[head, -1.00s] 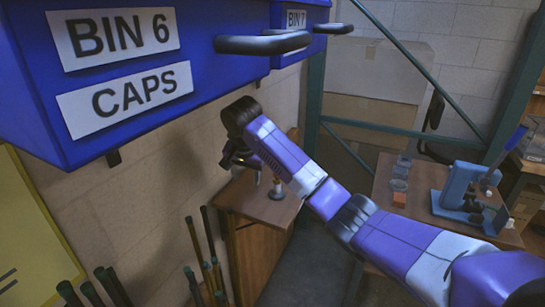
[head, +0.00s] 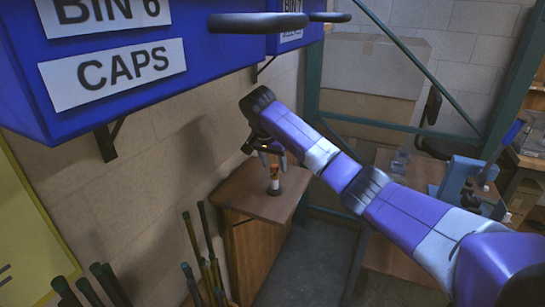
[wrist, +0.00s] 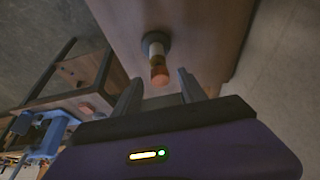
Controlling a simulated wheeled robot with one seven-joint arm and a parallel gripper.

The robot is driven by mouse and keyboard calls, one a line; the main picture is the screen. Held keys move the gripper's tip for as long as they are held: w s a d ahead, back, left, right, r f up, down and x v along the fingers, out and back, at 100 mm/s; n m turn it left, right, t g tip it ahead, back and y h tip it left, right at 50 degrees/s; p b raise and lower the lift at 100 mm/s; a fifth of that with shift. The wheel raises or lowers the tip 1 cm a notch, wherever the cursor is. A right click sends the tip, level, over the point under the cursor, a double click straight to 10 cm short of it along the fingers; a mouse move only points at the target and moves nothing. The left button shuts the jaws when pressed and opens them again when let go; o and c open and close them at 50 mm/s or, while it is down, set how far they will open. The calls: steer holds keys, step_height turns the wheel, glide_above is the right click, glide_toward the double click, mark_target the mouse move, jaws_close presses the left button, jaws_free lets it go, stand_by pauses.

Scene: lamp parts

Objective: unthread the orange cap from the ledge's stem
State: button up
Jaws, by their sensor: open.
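The orange cap (wrist: 159,76) sits on top of the pale stem (wrist: 154,45), which rises from a dark round base on the wooden ledge (wrist: 205,20). In the head view the cap (head: 275,170) shows small on the stem above the ledge (head: 232,190). My gripper (wrist: 157,83) is open in the wrist view. Its two fingers stand apart, one on each side of the cap's end, with gaps visible and nothing held. In the head view my gripper (head: 268,158) hangs just above the cap; its fingertips are partly hard to make out there.
Blue bins (head: 160,60) with a protruding handle (head: 265,22) hang on the wall at upper left. Several dark poles (head: 200,255) stand left of the ledge. A green rack post (head: 312,100) stands behind. A blue microscope-like device (head: 465,185) is on the right bench.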

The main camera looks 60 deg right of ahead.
steer(key=shift+f, duration=0.2)
jaws_close()
stand_by(0.4)
steer(key=n, duration=0.1)
steer(key=n+t+p, duration=0.1)
steer(key=n, duration=0.1)
steer(key=shift+s+d+r+y, duration=0.1)
steer(key=shift+s+y, duration=0.1)
steer(key=shift+y, duration=0.1)
steer(key=n+t+p, duration=0.1)
steer(key=n, duration=0.3)
steer(key=shift+y, duration=0.3)
steer(key=shift+t+p, duration=0.3)
steer(key=shift+p, duration=0.1)
